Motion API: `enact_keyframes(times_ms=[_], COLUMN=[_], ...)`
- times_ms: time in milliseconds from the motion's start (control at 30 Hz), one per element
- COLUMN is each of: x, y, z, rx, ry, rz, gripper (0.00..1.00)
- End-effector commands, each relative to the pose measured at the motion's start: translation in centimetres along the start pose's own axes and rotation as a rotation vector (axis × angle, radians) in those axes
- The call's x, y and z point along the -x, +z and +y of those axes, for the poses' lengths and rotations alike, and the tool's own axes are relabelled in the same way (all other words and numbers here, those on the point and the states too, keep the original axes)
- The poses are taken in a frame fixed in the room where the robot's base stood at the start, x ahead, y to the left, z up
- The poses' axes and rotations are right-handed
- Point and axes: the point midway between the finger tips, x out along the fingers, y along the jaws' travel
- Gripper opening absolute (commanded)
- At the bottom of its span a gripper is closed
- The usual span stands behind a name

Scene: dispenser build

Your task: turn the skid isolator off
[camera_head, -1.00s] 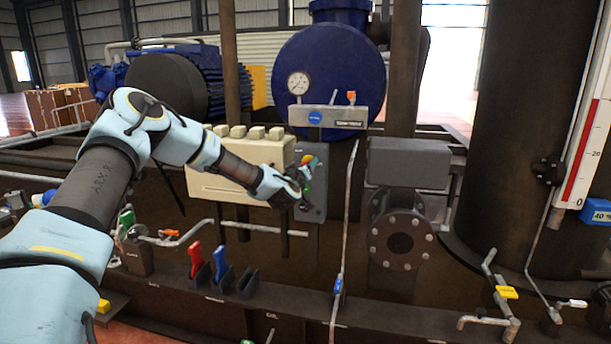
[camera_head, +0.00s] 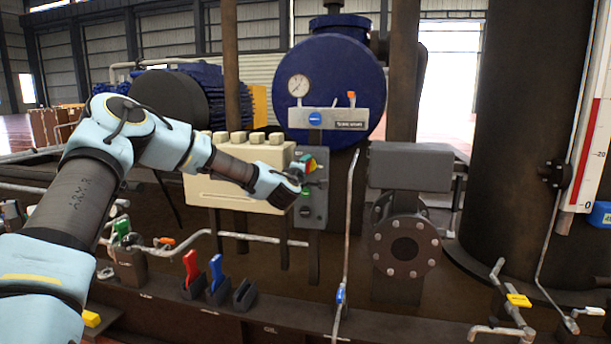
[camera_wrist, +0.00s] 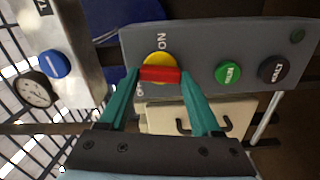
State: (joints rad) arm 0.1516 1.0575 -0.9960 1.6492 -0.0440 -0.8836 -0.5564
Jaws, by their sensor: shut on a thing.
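The skid isolator is a rotary switch with a red handle (camera_wrist: 160,75) on a yellow disc (camera_wrist: 158,58), marked ON and OFF, on a grey control box (camera_wrist: 200,48). In the wrist view the red handle lies crosswise between my fingertips. My gripper (camera_wrist: 160,80) is shut on the red handle, with one teal finger at each end. In the head view the box (camera_head: 316,208) stands right of the cream cabinet, and my gripper (camera_head: 303,177) is at its upper part, hiding some of the switch.
A green button (camera_wrist: 228,73) and a black button (camera_wrist: 272,69) sit on the same box. The cream cabinet (camera_head: 235,185) is close on the left. A thin upright pipe (camera_head: 350,220) runs just right of the box.

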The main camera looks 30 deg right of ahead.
Motion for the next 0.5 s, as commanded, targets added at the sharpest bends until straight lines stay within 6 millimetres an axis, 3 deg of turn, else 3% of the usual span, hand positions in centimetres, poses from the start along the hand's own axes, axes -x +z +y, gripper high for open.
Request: enact_keyframes(times_ms=[500], x=[0.00], y=[0.01], z=[-0.13], rx=[0.163], ry=[-0.002], rz=[-0.001], gripper=[0.09])
